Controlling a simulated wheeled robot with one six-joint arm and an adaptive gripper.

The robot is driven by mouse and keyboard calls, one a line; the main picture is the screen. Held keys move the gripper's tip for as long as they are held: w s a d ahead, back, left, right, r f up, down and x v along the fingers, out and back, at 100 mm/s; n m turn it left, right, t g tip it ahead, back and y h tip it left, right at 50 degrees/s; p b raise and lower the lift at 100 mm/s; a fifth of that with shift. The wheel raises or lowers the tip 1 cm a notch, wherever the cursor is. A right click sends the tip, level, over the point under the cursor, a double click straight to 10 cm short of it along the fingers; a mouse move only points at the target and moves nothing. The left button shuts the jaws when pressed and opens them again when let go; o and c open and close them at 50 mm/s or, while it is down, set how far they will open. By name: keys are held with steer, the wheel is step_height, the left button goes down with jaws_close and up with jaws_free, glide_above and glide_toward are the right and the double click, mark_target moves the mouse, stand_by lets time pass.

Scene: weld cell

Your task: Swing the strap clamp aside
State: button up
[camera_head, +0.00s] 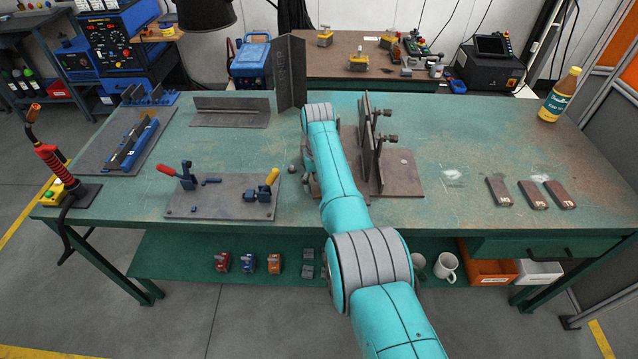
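I cannot tell for sure which part is the strap clamp. A steel base plate (222,208) lies on the front left of the green bench. A clamp with a red handle (167,171) stands upright at its left. A low dark clamp with a yellow handle (272,177) sits at its right, the handle slanting up. A small dark bar (211,181) lies between them. My teal arm reaches over the bench right of this plate. My gripper is hidden by the arm, so its fingers do not show.
Upright dark plates with screw knobs (388,139) stand just right of my arm. A tall angle piece (291,72) stands behind it. Small blocks (533,195) and a yellow bottle (560,95) are at the right. A red torch (52,155) stands at the left edge.

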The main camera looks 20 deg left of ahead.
steer(key=shift+o, duration=0.3)
step_height(320, 180, up, 12)
stand_by(0.6)
steer(key=shift+s, duration=0.1)
stand_by(0.3)
